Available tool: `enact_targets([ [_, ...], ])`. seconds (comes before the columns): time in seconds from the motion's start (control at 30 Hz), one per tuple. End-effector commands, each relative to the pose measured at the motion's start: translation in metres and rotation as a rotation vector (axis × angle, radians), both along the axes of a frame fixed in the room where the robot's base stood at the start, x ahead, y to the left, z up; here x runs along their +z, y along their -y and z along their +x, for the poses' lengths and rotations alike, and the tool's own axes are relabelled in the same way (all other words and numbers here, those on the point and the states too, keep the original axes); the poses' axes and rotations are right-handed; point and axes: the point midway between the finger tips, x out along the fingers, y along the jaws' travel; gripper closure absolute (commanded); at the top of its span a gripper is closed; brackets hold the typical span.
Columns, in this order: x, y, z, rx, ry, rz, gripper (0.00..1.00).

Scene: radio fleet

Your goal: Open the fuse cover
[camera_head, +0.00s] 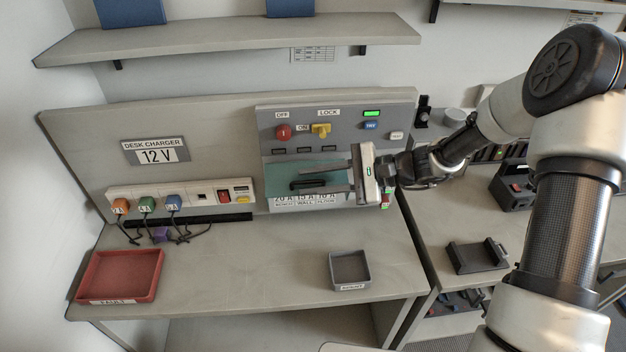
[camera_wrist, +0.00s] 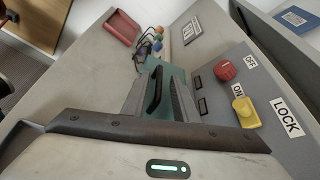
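The fuse cover (camera_head: 282,170) is a teal, see-through panel on the grey control panel, with a black bar handle (camera_head: 308,184). My gripper (camera_head: 303,180) reaches in from the right with its fingers over the cover, one above the handle and one below. In the wrist view, the black handle (camera_wrist: 155,92) stands between the two fingers, with a visible gap at each side. The gripper (camera_wrist: 158,95) is open around the handle. Part of the teal cover (camera_wrist: 166,71) shows beyond the fingers. My gripper hides the cover's right part, and the fuses behind it cannot be made out.
Above the cover are a red knob (camera_head: 283,132), a yellow lock switch (camera_head: 321,130) and a lit green display (camera_head: 371,113). A grey tray (camera_head: 337,287) and a red tray (camera_head: 87,295) stand on the bench. Plugs with cables (camera_head: 147,205) sit left. The bench middle is clear.

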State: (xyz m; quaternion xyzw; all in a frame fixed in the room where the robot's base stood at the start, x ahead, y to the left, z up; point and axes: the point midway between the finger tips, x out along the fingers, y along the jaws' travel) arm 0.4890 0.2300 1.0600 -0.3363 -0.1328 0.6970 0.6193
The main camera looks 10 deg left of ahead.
Motion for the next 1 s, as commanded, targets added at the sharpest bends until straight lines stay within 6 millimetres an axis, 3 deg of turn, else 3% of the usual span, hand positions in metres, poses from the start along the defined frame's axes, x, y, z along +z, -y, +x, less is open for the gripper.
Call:
enact_targets([
  [0.17,0.005,0.019,0.001,-0.004,0.002,0.000,0.74],
  [0.7,0.043,0.137,0.002,-0.005,0.004,-0.002,0.74],
  [1.0,0.053,0.164,0.001,-0.001,0.001,0.000,0.74],
])
